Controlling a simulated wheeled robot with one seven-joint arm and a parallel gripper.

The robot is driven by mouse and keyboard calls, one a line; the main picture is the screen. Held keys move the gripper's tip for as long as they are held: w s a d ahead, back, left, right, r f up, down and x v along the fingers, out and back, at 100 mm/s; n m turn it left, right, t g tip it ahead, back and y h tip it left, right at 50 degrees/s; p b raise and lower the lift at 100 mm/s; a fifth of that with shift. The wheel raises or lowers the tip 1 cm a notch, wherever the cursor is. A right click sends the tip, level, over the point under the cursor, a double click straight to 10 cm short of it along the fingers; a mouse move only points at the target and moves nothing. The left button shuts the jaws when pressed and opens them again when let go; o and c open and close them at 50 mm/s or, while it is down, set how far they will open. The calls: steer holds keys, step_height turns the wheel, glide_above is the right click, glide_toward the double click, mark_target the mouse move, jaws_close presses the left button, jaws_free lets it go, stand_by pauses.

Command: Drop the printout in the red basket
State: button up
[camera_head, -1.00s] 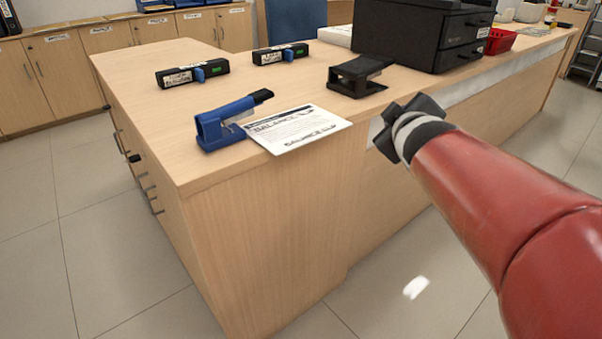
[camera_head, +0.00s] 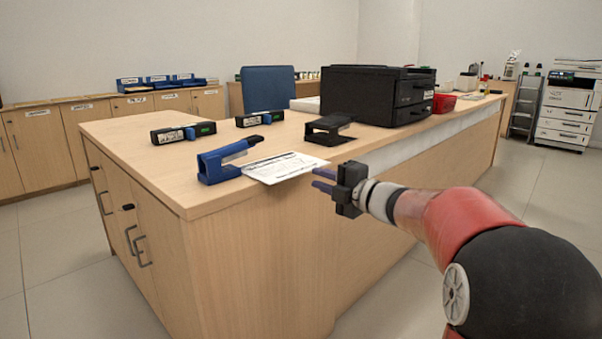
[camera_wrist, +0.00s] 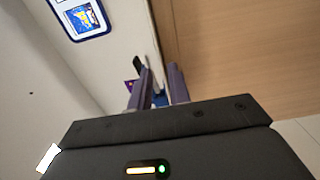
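The printout (camera_head: 284,168), a white sheet with dark print, lies flat at the counter's front edge, just right of the blue stapler. The red basket (camera_head: 444,103) stands farther along the counter, beside the black machine, and is partly hidden by it. My gripper (camera_head: 322,180) is just off the counter's front edge, to the right of the printout and apart from it in the picture. Its two fingers point left and are spread, with nothing between them. In the wrist view my gripper (camera_wrist: 160,84) also shows a gap between its fingers; I cannot make out the printout there.
A blue stapler (camera_head: 222,162), a black hole punch (camera_head: 328,129) and two black label boxes (camera_head: 183,133) (camera_head: 259,119) stand on the counter (camera_head: 160,165). A large black machine (camera_head: 370,95) is farther back. The floor in front is clear.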

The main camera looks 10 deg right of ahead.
mark_target(304, 172)
steer(key=shift+p+x, duration=0.35)
steer(key=shift+x, duration=2.55)
steer(key=shift+c, duration=0.6)
jaws_close()
steer(key=shift+r, duration=0.1)
steer(key=s+d+r+p, duration=0.4)
steer(key=s+d+r, duration=0.3)
steer(key=s, duration=0.4)
steer(key=shift+s+d, duration=0.2)
steer(key=shift+d, duration=0.45)
steer(key=shift+r, duration=0.15)
